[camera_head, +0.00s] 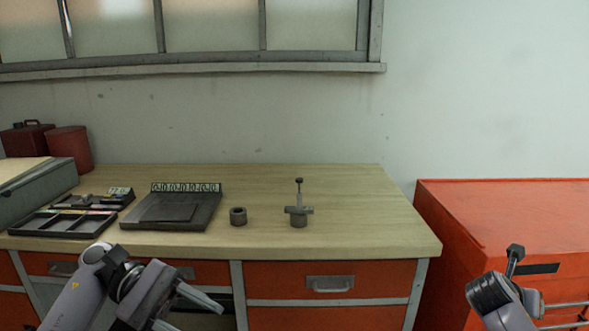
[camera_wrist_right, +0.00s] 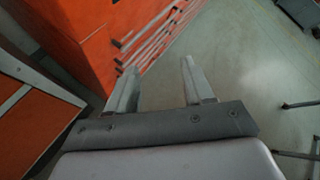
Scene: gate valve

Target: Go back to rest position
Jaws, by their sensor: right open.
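The gate valve (camera_head: 299,213) stands upright on the wooden workbench, with its thin stem pointing up. A small dark hollow cylinder (camera_head: 238,217) sits on the bench to its left. My left gripper (camera_head: 204,317) is low in front of the bench edge, with its fingers apart and nothing seen between them. My right gripper (camera_head: 583,312) is at the lower right in front of the red cabinet, away from the bench. In the right wrist view the right gripper (camera_wrist_right: 158,72) is open and empty above the floor.
The workbench (camera_head: 360,225) has red drawers below its front edge. A dark tray (camera_head: 172,211), a sectioned tray (camera_head: 62,222) and a grey case (camera_head: 35,190) occupy its left side. The red cabinet (camera_head: 500,205) stands at right. Open floor (camera_wrist_right: 240,90) shows beside the right gripper.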

